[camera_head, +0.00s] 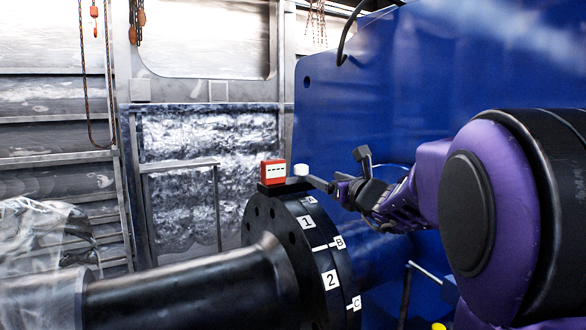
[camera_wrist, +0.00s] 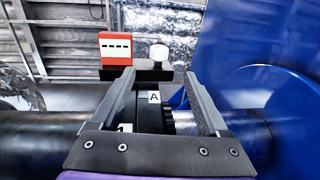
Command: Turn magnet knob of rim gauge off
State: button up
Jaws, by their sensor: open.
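The rim gauge is a red box with a white display (camera_head: 273,172) on a dark base, sitting on top of the black flange rim (camera_head: 262,215). Its white round knob (camera_head: 301,169) stands just right of the red box. In the wrist view the red gauge box (camera_wrist: 115,46) is ahead and to the left, and the white knob (camera_wrist: 159,52) lies ahead, between the lines of my fingers. My gripper (camera_head: 322,184) is open and empty, just right of the knob; its two fingers also show in the wrist view (camera_wrist: 158,74). I cannot tell whether they touch the gauge base.
The flange carries labels 1, 2, A, B and C. A black shaft (camera_head: 185,285) runs left from it. A large blue housing (camera_head: 400,90) stands close on the right. Chains (camera_head: 95,30) hang at the upper left. Space above the gauge is clear.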

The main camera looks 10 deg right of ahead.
aim_at(304, 168)
jog(key=p+x, duration=0.2)
jog(key=x, duration=1.3)
jog(key=shift+s, duration=0.1)
jog(key=shift+p, duration=0.3)
grip_shut()
